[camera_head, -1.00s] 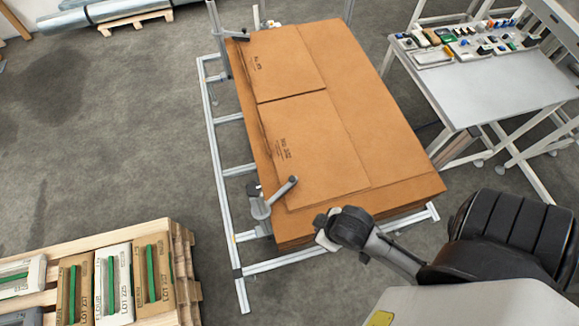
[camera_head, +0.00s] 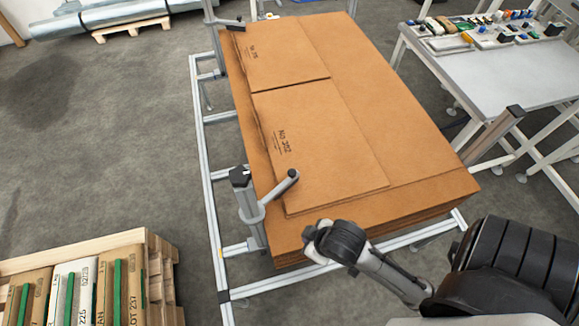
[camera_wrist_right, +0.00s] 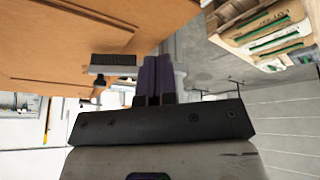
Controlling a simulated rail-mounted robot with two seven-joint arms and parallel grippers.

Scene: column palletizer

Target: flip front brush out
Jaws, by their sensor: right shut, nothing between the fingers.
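The front brush arm (camera_head: 272,193) is a short grey swivel arm on a post at the near left corner of the cardboard stack (camera_head: 425,187). It points inward over the stack's edge. In the right wrist view, a pale bar with dark bristles (camera_wrist_right: 113,61) shows beside my fingers, against the cardboard. I cannot tell whether the fingers touch it. My right gripper (camera_wrist_right: 157,76) is shut and empty. In the head view its arm reaches in from the lower right to the stack's near edge, and the fingertips are hard to make out. My left gripper is out of view.
A similar far arm (camera_head: 228,22) stands at the stack's far left corner. An aluminium frame (camera_head: 205,150) surrounds the stack. A pallet with bags (camera_head: 90,285) is at the lower left, and a work table (camera_head: 495,85) at the upper right. Floor is clear at left.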

